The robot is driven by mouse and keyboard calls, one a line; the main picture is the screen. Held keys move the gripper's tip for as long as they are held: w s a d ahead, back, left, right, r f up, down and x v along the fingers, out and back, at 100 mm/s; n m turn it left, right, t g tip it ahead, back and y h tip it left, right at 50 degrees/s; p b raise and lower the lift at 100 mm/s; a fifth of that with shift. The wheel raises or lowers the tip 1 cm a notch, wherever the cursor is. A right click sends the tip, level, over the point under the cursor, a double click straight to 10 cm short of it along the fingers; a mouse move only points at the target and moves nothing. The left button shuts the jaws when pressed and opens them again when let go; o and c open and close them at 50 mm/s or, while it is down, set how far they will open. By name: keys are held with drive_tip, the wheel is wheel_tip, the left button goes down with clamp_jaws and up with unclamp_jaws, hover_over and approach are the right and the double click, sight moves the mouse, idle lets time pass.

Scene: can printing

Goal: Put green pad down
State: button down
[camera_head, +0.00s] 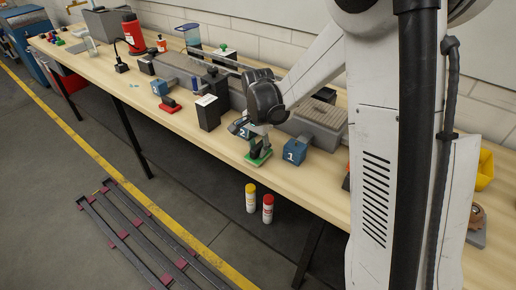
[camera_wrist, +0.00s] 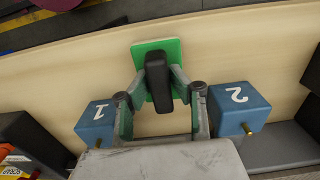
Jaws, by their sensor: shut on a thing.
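The green pad (camera_wrist: 171,48) has a flat green plate and an upright black handle (camera_wrist: 157,78). My gripper (camera_wrist: 158,92) is shut on the black handle, with a finger on either side of it. In the head view the green pad (camera_head: 258,158) is under my gripper (camera_head: 259,143), at the front part of the wooden workbench (camera_head: 188,124). I cannot tell whether the plate touches the bench top. The far side of the handle is hidden.
Blue block 1 (camera_head: 294,151) and blue block 2 (camera_head: 239,127) flank my gripper. A red pad (camera_head: 170,106) and a black box (camera_head: 208,113) stand farther left. A yellow-capped can (camera_head: 250,198) and a red-capped can (camera_head: 268,209) are below the bench's front edge.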

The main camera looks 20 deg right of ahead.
sight(258, 146)
drive_tip(key=shift+f, duration=0.15)
drive_tip(key=c, duration=1.6)
unclamp_jaws()
drive_tip(key=shift+o, duration=0.2)
wheel_tip(258, 146, up, 12)
drive_tip(key=f, duration=0.1)
drive_tip(key=s+r+n+t, duration=0.3)
drive_tip(key=s+r+n, duration=0.2)
drive_tip(key=s+r, duration=0.45)
drive_tip(key=s+f+n+t, duration=0.2)
drive_tip(key=s+n+t, duration=0.2)
drive_tip(key=s, duration=1)
drive_tip(key=shift+s+n, duration=0.25)
drive_tip(key=shift+n, duration=0.65)
drive_tip(key=shift+d, duration=0.1)
